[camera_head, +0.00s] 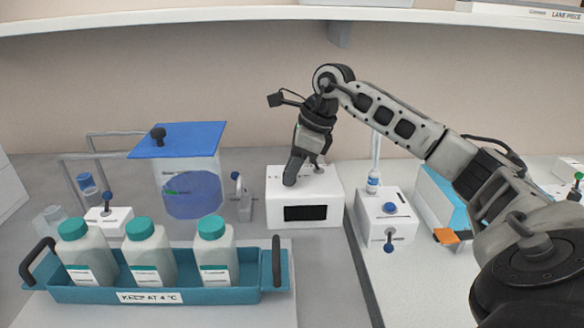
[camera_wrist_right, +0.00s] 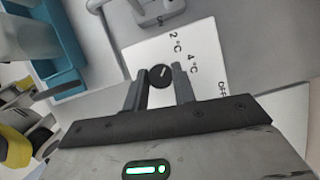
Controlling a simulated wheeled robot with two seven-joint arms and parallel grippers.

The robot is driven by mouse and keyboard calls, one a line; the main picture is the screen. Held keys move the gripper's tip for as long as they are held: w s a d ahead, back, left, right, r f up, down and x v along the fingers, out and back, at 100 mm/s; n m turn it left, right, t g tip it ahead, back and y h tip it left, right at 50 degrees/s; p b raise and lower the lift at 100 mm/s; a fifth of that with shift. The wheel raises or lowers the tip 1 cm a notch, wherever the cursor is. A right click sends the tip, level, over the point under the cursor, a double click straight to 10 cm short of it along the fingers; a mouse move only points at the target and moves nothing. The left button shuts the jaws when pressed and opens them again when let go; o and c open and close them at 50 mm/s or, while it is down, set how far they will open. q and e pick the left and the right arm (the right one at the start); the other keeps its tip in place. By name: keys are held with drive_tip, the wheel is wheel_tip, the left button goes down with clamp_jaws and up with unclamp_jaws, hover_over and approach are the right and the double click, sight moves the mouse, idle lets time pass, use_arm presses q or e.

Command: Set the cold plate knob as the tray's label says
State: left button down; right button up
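The cold plate (camera_head: 328,188) is a white box with a dark display on its front, which shows no readable number. In the right wrist view its top carries the labels 2 °C, 4 °C and OFF beside a round black knob (camera_wrist_right: 160,76). A light mark on the knob seems to point to the upper right; I cannot tell exactly which label it meets. My right gripper (camera_head: 291,180) points down over the cold plate's top. In the wrist view its fingers (camera_wrist_right: 160,85) stand apart on both sides of the knob, with small gaps. The teal tray (camera_head: 215,296) is labelled "KEEP AT 4 °C".
The tray holds 3 teal-capped bottles (camera_head: 146,252). A blue-lidded clear vessel (camera_head: 190,165) stands behind it. A white box with blue knobs (camera_head: 385,215) is right of the cold plate. A shelf (camera_head: 200,20) runs above. The counter just in front of the cold plate is clear.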

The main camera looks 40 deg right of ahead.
drive_tip(key=shift+m, duration=0.4)
drive_tip(key=shift+c, duration=0.4)
drive_tip(key=m+t+h, duration=0.1)
drive_tip(key=m, duration=0.2)
drive_tip(key=shift+a, duration=0.1)
drive_tip(key=shift+r+m+h, duration=0.1)
drive_tip(key=shift+m+h, duration=0.9)
drive_tip(key=shift+m, duration=1.5)
drive_tip(key=o, duration=1)
drive_tip(key=shift+s, duration=0.1)
